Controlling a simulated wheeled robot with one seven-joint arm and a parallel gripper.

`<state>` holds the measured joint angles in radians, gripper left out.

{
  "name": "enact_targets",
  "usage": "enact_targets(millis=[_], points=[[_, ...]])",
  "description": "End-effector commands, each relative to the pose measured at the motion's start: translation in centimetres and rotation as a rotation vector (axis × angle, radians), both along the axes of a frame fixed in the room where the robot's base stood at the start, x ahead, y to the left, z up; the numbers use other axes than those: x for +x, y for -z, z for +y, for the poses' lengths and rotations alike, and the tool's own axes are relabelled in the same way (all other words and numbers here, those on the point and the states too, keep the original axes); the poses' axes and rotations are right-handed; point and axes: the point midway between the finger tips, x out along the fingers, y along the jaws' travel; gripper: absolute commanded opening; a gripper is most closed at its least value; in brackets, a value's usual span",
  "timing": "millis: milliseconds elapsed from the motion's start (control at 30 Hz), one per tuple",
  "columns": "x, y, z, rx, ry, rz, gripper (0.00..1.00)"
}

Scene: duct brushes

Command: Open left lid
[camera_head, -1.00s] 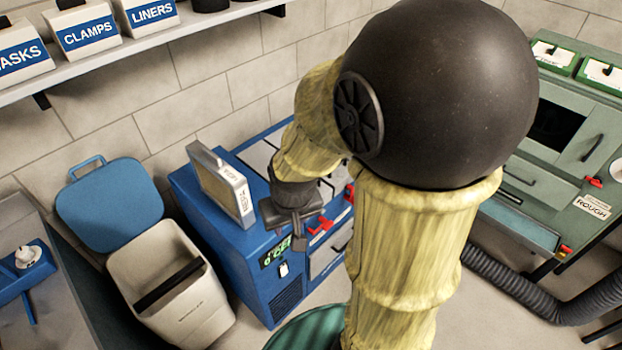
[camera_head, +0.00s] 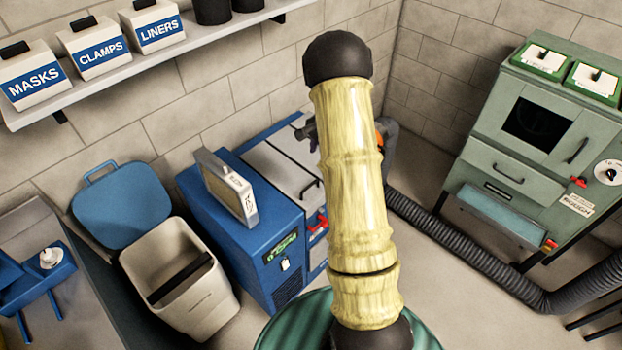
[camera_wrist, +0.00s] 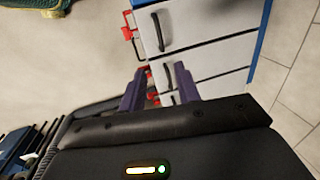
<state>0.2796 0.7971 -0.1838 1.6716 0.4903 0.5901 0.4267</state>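The blue cabinet (camera_head: 238,213) has pale lid panels (camera_head: 272,172) on its top, with a dark handle (camera_head: 309,187) near the front edge. I cannot tell for sure which panel is the left lid. In the wrist view there are pale panels (camera_wrist: 205,28) with black handles (camera_wrist: 157,32) and red latches (camera_wrist: 127,33). My gripper (camera_wrist: 160,87) is open, its two purple fingers apart with nothing held between them. In the head view it is mostly hidden behind my arm, above the back of the cabinet top. The visible panels look shut.
A boxed filter (camera_head: 228,187) stands on the cabinet's left part. A bin (camera_head: 180,290) with its blue lid (camera_head: 122,205) raised stands to the left. A green cabinet (camera_head: 520,150) and a black hose (camera_head: 455,245) are on the right. A shelf (camera_head: 120,72) runs along the wall.

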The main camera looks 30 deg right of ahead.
Motion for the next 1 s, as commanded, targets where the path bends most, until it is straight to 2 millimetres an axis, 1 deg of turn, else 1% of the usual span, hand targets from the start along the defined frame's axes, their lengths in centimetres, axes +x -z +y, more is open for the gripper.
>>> enact_targets(millis=[267, 367, 467, 567, 1000], points=[[0.0, 0.1, 0.1, -0.001, -0.003, 0.001, 0.33], [0.0, 0.6, 0.1, 0.001, -0.003, 0.002, 0.33], [0.2, 1.6, 0.2, 0.0, -0.003, 0.003, 0.33], [0.4, 3.0, 0.3, 0.001, -0.004, 0.005, 0.33], [1.6, 9.5, 0.8, 0.001, -0.005, 0.004, 0.33]])
